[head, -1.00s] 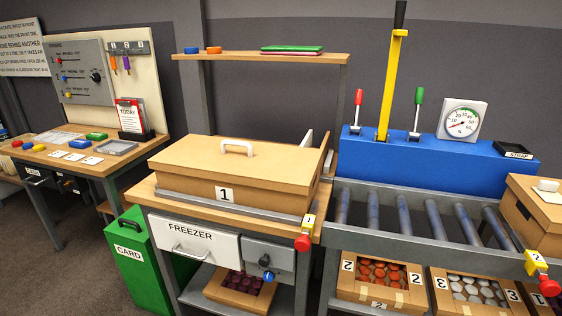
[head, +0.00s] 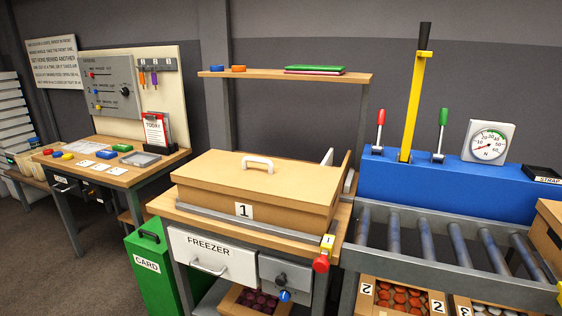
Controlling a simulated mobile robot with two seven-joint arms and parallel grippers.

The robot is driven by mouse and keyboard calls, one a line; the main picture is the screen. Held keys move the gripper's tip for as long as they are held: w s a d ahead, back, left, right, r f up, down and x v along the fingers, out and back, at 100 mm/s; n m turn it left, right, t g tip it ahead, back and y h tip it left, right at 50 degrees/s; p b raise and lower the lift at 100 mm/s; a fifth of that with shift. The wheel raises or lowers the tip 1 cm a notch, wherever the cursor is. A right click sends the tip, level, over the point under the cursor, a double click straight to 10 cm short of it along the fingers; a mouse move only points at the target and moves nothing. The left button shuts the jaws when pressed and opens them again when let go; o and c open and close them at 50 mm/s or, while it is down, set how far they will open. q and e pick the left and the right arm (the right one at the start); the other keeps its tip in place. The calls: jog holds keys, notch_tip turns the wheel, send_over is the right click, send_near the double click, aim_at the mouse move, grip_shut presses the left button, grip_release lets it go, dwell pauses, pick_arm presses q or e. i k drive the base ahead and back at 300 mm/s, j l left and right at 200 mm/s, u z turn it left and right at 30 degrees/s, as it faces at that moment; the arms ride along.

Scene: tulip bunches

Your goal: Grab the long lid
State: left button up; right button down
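A long tan lid (head: 222,176) with a white handle (head: 257,161) on top covers the long box (head: 283,217) marked 1. The box stands on the wooden bench (head: 163,205) in the middle of the view, behind a grey metal rail. The lid lies flat and hides what is inside the box. Neither of my grippers shows in the head view.
A roller conveyor (head: 427,240) with a blue lever unit (head: 395,180) stands to the right. A shelf (head: 345,77) is above and behind the box. A green CARD bin (head: 150,262) stands at left, beside open floor. Another table (head: 125,178) is at far left.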

aim_at(304, 187)
jog(key=i+j+z, duration=0.15)
jog(key=z, duration=0.3)
jog(key=i+j+z, duration=0.1)
jog(key=j+z, duration=0.2)
jog(key=z, duration=0.15)
jog(key=j+z, duration=0.3)
jog(key=z, duration=0.15)
jog(key=i, duration=0.05)
